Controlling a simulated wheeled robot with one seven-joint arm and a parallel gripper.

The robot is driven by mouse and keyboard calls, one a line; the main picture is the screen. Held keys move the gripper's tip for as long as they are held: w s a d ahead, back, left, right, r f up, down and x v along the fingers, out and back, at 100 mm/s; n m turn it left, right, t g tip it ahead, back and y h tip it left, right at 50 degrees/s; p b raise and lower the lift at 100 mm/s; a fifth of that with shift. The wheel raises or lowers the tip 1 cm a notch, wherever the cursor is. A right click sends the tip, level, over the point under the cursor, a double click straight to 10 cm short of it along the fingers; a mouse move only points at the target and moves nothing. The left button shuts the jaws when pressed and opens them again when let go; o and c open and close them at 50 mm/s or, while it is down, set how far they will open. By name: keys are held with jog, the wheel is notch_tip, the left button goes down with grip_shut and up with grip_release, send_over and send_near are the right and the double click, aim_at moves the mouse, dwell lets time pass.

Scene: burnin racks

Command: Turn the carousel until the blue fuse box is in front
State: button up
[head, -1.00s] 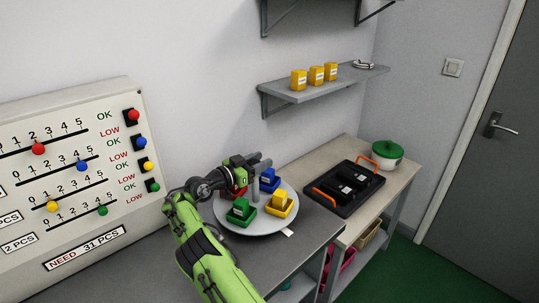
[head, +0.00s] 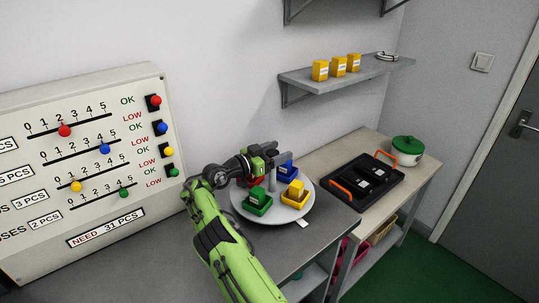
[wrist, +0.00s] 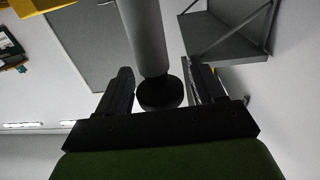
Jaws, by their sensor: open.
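The grey round carousel (head: 240,212) stands on the dark bench. The blue fuse box (head: 287,171) sits in a blue holder at its back right. A yellow box (head: 296,188) is at the front right and a green box (head: 258,196) at the front left. Something red (head: 257,167) shows at the back left, partly hidden by my gripper (head: 275,157). My gripper is over the carousel's back, from the left. In the wrist view my open gripper (wrist: 162,72) has a grey post (wrist: 146,35) with a dark round end between its fingers; contact cannot be told.
A white tag (head: 302,224) lies at the carousel's front edge. A slider board (head: 90,170) is at left. A wall shelf (head: 345,75) holds yellow boxes.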

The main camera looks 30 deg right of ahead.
jog(key=a+p, duration=0.1)
jog(key=a, duration=1.4)
jog(key=shift+s+a, duration=0.25)
jog(key=shift+s, duration=0.1)
jog(key=shift+c, duration=0.2)
